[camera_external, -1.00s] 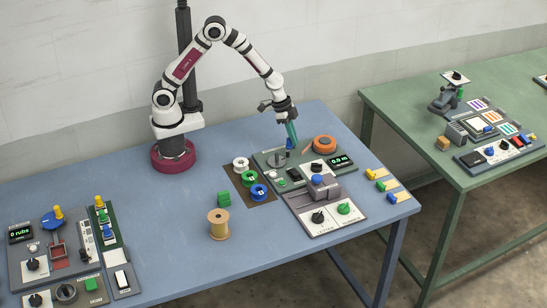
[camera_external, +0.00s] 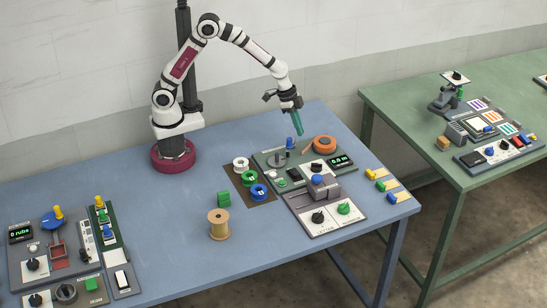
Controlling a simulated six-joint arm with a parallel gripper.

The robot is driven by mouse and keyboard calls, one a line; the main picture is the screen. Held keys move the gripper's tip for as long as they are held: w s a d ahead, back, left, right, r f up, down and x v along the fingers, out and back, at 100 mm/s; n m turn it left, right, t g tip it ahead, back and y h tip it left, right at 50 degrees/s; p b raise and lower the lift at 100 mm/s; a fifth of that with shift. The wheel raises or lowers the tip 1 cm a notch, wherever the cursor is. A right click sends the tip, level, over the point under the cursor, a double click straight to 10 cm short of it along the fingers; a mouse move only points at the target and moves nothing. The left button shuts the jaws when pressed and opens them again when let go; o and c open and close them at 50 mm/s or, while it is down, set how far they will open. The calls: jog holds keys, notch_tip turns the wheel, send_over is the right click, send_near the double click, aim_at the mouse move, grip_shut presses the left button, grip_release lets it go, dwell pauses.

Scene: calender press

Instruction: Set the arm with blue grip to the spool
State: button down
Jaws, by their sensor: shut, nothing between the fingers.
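An upright blue grip (camera_external: 290,143) stands at the back of the grey-green panel (camera_external: 262,157) on the blue table. The arm under it is too small to make out clearly. A flat orange reel (camera_external: 324,144) sits to its right on the same panel, and a dark round piece (camera_external: 277,159) is to its front left. A tan spool (camera_external: 219,224) stands upright on the table, away from the panel. Which one is the task's spool I cannot tell. My gripper (camera_external: 299,132), with teal fingers, is shut and empty, above and slightly right of the blue grip, apart from it.
Small white, green and blue reels (camera_external: 250,178) lie on a brown mat left of the panel. The table's middle left is clear.

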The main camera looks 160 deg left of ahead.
jog(key=v, duration=0.4)
jog(key=shift+s+r, duration=0.15)
jog(key=shift+r, duration=0.1)
